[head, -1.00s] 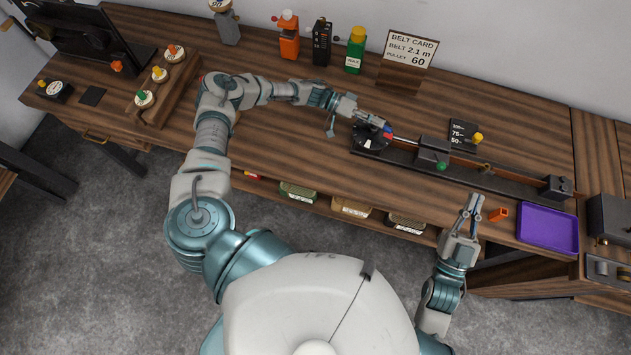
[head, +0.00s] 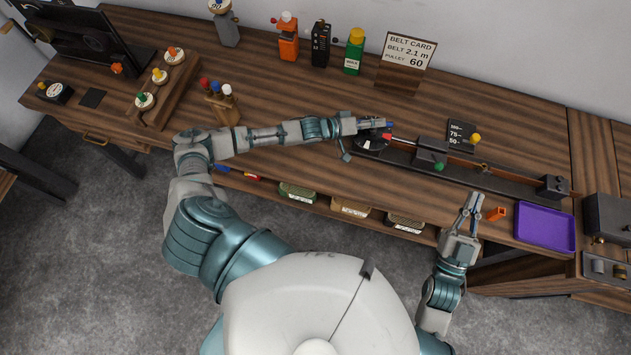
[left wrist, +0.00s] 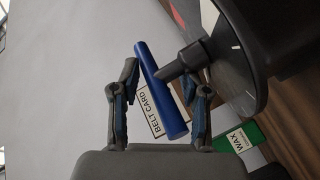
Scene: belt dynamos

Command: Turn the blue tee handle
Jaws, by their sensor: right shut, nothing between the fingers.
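The blue tee handle (left wrist: 163,92) is a blue cross bar on a dark grey stem (left wrist: 185,63) in the left wrist view. In the head view only a small blue bit of it (head: 390,125) shows, at the dark round dial (head: 371,141); my left gripper hides the rest. My left gripper (left wrist: 164,75) is open, with one finger on each side of the slanted blue bar. I cannot tell whether either finger touches it. My right gripper (head: 471,205) is shut and empty near the bench's front edge.
A dark rail with a grey block (head: 431,152) runs right from the dial. An orange piece (head: 496,214) and a purple tray (head: 545,227) lie near my right gripper. Bottles (head: 354,53) and a belt card (head: 408,50) stand behind.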

